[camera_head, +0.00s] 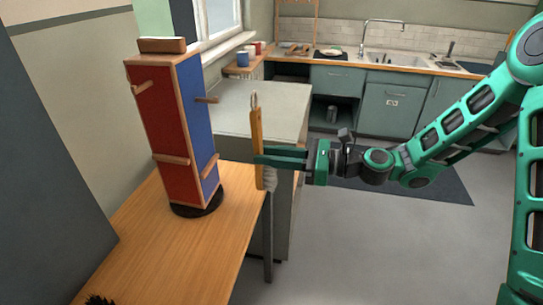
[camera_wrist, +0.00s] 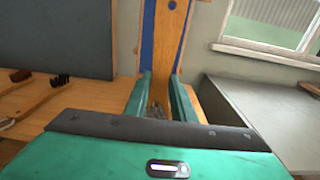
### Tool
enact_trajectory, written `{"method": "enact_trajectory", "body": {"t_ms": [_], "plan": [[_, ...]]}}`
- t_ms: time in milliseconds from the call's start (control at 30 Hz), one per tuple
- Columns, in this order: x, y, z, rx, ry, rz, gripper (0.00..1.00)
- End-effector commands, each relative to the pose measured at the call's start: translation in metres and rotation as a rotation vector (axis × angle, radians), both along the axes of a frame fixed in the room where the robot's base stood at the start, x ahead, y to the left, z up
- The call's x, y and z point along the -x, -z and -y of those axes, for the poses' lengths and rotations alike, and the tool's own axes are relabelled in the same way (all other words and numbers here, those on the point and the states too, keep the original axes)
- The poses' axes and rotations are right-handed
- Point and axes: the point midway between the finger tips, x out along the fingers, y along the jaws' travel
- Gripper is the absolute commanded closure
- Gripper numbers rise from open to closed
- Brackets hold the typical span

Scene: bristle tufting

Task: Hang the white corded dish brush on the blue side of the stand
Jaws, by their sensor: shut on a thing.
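My gripper (camera_head: 262,158) is shut on the wooden handle of a dish brush (camera_head: 256,130). The brush hangs upright in the jaws, with a small pale cord loop (camera_head: 254,98) at its top and greyish bristles low on its right. The stand (camera_head: 185,130) is left of the brush, with a red face (camera_head: 158,120) and a blue side (camera_head: 197,120) turned toward my gripper. A wooden peg (camera_head: 206,100) sticks out high on the blue side; the loop is at about its height, apart from it. In the wrist view, the brush handle (camera_wrist: 170,40) covers part of the blue side (camera_wrist: 147,35).
The stand is on a wooden table (camera_head: 165,235). A lower wooden bar (camera_head: 211,166) crosses the blue side. Other brushes with dark bristles (camera_wrist: 60,80) lie on the table. A grey-topped cabinet (camera_head: 265,105) stands behind the brush. A dark panel (camera_head: 45,180) is at left.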

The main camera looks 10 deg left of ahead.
Motion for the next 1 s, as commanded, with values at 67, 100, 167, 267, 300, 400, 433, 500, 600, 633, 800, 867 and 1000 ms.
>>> {"method": "enact_trajectory", "body": {"t_ms": [67,100,167,267,300,400,433,500,600,633,800,867,1000], "plan": [[0.000,-0.001,-0.002,-0.003,0.001,0.000,1.00],[0.000,-0.001,-0.004,-0.003,0.000,0.001,1.00],[0.000,0.000,-0.006,-0.003,-0.001,0.001,1.00],[-0.001,0.001,-0.012,-0.002,-0.001,0.002,1.00],[-0.001,0.001,-0.014,-0.001,-0.001,0.002,1.00],[-0.001,0.002,-0.020,-0.001,-0.001,0.002,1.00],[-0.001,0.002,-0.022,-0.001,-0.001,0.001,1.00],[-0.002,0.003,-0.026,-0.001,-0.001,0.001,1.00],[-0.003,0.004,-0.031,-0.001,-0.001,0.001,1.00],[-0.003,0.004,-0.033,-0.001,-0.001,0.001,1.00],[-0.004,0.006,-0.043,0.000,0.000,0.002,1.00],[-0.004,0.006,-0.047,0.000,-0.001,0.002,1.00],[-0.005,0.007,-0.055,-0.001,0.000,0.003,1.00]]}}
